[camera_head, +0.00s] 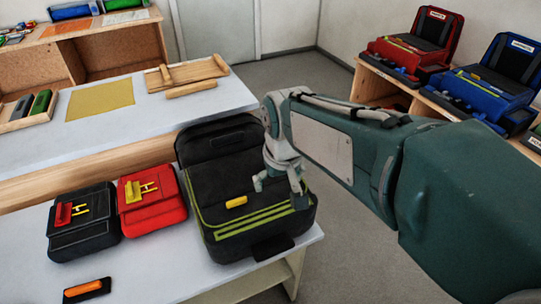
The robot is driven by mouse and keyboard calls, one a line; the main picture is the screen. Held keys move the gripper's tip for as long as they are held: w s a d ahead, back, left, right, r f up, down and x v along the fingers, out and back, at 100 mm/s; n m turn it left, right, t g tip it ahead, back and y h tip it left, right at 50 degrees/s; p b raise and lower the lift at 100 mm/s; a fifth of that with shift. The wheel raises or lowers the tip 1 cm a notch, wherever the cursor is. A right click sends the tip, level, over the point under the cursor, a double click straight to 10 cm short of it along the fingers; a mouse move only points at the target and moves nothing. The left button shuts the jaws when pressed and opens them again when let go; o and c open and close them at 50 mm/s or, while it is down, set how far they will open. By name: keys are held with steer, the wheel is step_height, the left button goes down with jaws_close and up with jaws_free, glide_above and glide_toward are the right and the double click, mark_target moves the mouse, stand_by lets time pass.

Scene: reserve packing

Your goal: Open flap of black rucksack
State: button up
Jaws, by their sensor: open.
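The black rucksack (285,226) sits at the right end of the near white table. It has green trim, green stripes across its front and a padded panel standing up at its back. Its dark flap (215,185) appears to lie down over the bag, with a yellow tab (236,202) near the front edge. My gripper (279,190) is open over the right side of the rucksack, to the right of the yellow tab and apart from it. I cannot tell whether a fingertip touches the bag. My forearm comes in from the right.
A black pouch (83,231) and a red pouch (152,205) stand left of the rucksack. A small black case with an orange piece (87,290) lies in front. Red (400,55) and blue (490,88) rucksacks stand open on the right bench. The floor right of the table is clear.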

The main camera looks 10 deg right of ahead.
steer(key=s+d+r+m+t, duration=0.1)
steer(key=s+d, duration=0.5)
steer(key=s, duration=0.6)
steer(key=shift+r+m+t, duration=0.4)
steer(key=shift+r+t, duration=0.15)
steer(key=shift+t, duration=0.65)
steer(key=shift+w+d, duration=0.1)
